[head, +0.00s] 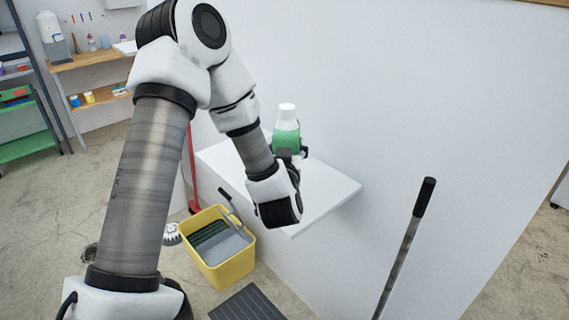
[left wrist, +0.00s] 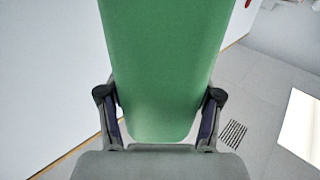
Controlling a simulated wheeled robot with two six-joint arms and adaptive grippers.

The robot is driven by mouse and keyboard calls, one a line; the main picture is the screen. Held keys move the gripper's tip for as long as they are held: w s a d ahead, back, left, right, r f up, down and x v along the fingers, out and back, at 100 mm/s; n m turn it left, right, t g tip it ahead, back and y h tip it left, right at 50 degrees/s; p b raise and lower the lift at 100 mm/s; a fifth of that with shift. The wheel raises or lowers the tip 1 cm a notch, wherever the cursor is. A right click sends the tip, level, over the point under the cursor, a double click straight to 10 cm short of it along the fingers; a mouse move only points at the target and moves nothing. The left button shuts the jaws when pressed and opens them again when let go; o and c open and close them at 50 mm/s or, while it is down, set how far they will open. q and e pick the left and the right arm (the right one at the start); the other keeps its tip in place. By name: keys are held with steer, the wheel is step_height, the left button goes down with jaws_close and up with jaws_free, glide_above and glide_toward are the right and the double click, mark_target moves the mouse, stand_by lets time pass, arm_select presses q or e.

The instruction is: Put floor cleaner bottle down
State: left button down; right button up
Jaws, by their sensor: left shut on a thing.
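The floor cleaner bottle (head: 287,130) is green with a white cap and stands roughly upright at the white wall shelf (head: 330,188). My left gripper (head: 292,152) is shut around it, and the arm hides the lower part of the bottle. In the left wrist view the green bottle (left wrist: 165,70) fills the middle, between the two fingers of my left gripper (left wrist: 160,120). I cannot tell whether the bottle's base touches the shelf. My right gripper is not in view.
A yellow mop bucket (head: 222,270) stands on the floor below the shelf. A dark-gripped handle (head: 410,235) rises at the right front. Shelving with bottles and tubs (head: 90,75) is at the back left. The shelf's front right part is bare.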

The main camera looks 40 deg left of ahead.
arm_select(q)
steer(key=w+a+f+p, duration=0.2)
steer(key=w+a+f, duration=0.1)
steer(key=w+f, duration=0.1)
steer(key=shift+w+a, duration=0.15)
steer(key=shift+a, duration=0.05)
steer(key=shift+c, duration=1.1)
jaws_free()
steer(key=shift+o, duration=0.3)
steer(key=shift+s+d+r, duration=0.1)
steer(key=shift+s, duration=0.1)
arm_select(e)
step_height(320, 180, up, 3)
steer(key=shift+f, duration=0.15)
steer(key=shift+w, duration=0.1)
